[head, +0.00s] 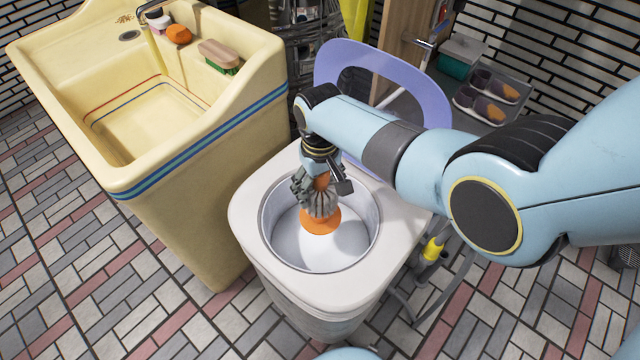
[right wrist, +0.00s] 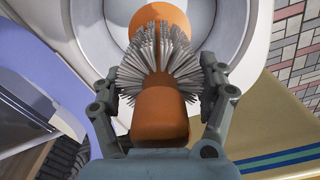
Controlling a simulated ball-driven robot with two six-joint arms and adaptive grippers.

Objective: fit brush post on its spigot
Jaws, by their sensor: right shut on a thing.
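The brush post (head: 316,201) has an orange core and a ring of grey bristles. My right gripper (head: 322,181) is shut on it from above and holds it over the open washer tub (head: 342,262). In the right wrist view the post's orange end (right wrist: 160,113) lies between the two fingers of the gripper (right wrist: 160,82), with bristles (right wrist: 160,50) fanning out beyond. An orange round base (head: 320,221) shows at the tub's floor below the bristles. The bristles hide the spigot and the post's lower end, so I cannot tell whether they touch. My left gripper is not in view.
The washer's white rim (head: 250,222) surrounds the tub, with its lilac lid (head: 432,95) raised behind. A cream sink (head: 190,190) stands close on the left. A tray with slippers (head: 490,95) and a teal box (head: 460,57) is at the back right.

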